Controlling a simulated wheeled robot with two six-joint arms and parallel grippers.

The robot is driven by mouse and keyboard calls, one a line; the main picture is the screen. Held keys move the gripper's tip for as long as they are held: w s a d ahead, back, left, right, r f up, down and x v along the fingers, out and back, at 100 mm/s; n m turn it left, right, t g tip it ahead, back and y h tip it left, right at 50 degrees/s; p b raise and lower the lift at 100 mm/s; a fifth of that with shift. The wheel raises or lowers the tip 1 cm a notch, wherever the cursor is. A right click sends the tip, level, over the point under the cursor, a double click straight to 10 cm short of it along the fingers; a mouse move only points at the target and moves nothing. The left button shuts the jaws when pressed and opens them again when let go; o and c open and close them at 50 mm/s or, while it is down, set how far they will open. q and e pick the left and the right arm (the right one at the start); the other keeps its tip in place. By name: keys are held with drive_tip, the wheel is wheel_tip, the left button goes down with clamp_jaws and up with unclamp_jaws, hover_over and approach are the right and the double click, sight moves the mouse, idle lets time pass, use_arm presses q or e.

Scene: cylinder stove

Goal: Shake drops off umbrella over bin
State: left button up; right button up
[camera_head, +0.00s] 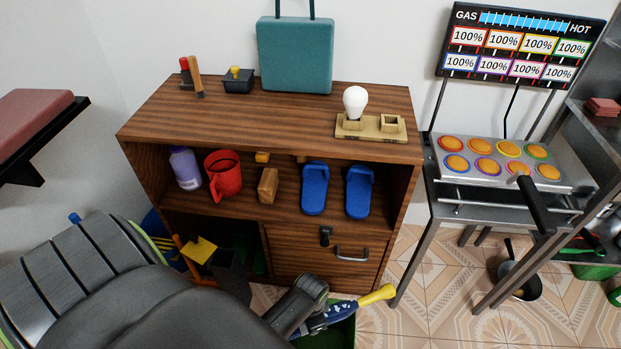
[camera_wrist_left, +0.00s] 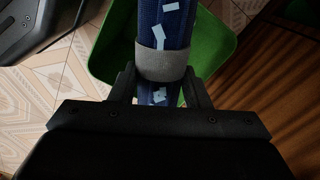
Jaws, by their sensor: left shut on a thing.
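The furled umbrella (camera_head: 341,310) is dark blue with white patches, and its yellow end (camera_head: 377,295) points right and slightly up in the head view. My left gripper (camera_head: 312,322) is shut on it. In the left wrist view the umbrella (camera_wrist_left: 165,22) runs up between the fingers of the gripper (camera_wrist_left: 160,84), with a grey band (camera_wrist_left: 162,63) just beyond them. The green bin (camera_head: 345,337) stands on the floor below the umbrella. The bin (camera_wrist_left: 217,48) also shows beneath it in the left wrist view. My arm hides much of the bin in the head view. My right gripper is out of view.
A wooden cabinet (camera_head: 260,215) stands close behind, with blue slippers (camera_head: 315,188), a red mug (camera_head: 224,175) and a lamp bulb (camera_head: 355,100). A metal stove stand (camera_head: 500,160) is to the right. Tiled floor (camera_head: 430,300) is clear between them.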

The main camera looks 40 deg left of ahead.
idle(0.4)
use_arm(q)
drive_tip(key=shift+r, duration=2.6)
wheel_tip(320, 180, down, 5)
drive_tip(key=shift+f, duration=0.1)
